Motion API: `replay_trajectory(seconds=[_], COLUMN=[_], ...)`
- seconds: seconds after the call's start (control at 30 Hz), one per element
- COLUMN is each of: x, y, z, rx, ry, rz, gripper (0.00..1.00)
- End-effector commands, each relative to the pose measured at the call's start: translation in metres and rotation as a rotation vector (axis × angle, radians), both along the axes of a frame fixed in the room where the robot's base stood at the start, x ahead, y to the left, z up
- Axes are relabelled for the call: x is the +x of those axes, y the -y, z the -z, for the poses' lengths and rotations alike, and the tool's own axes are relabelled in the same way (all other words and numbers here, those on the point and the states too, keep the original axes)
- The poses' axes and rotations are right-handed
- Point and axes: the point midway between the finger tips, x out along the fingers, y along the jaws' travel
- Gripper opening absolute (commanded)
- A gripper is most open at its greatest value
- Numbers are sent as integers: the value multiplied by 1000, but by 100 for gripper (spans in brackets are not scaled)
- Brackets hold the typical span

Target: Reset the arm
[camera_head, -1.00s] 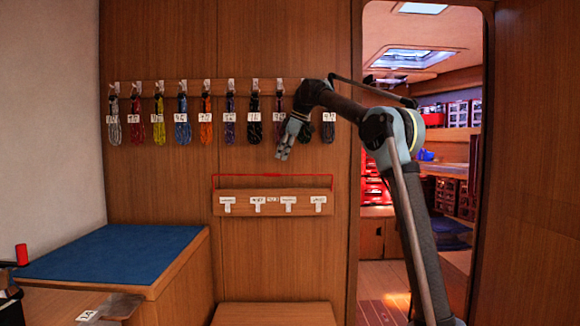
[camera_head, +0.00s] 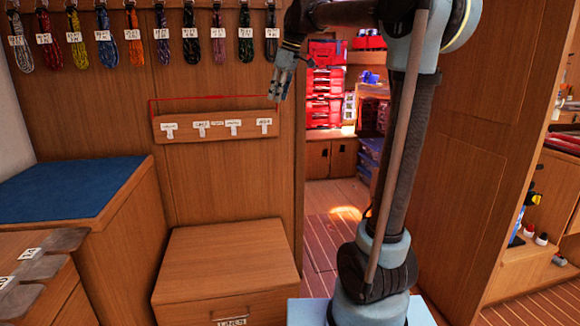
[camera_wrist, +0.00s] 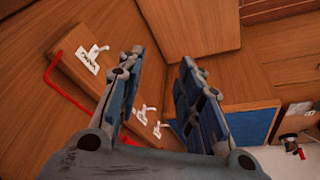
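My arm (camera_head: 400,150) stands at the right of the head view, its upper part running out of the top edge. My gripper (camera_head: 281,83) hangs fingers down beside the right end of the lower hook rail (camera_head: 215,128). In the wrist view my gripper (camera_wrist: 162,64) has its two fingers apart, with nothing between them. The lower rail (camera_wrist: 82,68) and its white labelled hooks show behind and left of the fingers there. No coil is in the gripper.
Several coiled lines (camera_head: 105,45) with tags hang in a row above. A red wire outline (camera_head: 210,97) borders the lower rail. A wooden box (camera_head: 225,265), a blue-topped bench (camera_head: 70,188) and a labelled wooden rack (camera_head: 35,262) stand below. A doorway opens behind my arm.

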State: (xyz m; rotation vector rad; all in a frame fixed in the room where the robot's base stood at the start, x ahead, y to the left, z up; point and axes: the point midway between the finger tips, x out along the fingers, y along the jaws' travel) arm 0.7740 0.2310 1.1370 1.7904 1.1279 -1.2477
Motion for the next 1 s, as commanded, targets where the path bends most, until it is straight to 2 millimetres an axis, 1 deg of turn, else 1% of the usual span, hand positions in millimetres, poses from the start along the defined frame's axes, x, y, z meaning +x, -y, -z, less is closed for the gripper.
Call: replay_trajectory(seconds=[0.03, 0.1, 0.27, 0.47, 0.6, 0.77, 0.97, 1.0], x=[-13, -30, -69, -122, -161, -205, -261, -272], y=[15, 33, 72, 115, 142, 170, 198, 203], z=[10, 23, 57, 107, 146, 195, 262, 276], rx=[-2, -8, -15, -24, -28, -32, -36, -36], ry=[-7, -17, -41, -69, -84, -101, -117, -120], rz=[42, 102, 242, 418, 542, 683, 860, 897], gripper=[33, 33, 33, 33, 33, 33, 33, 33])
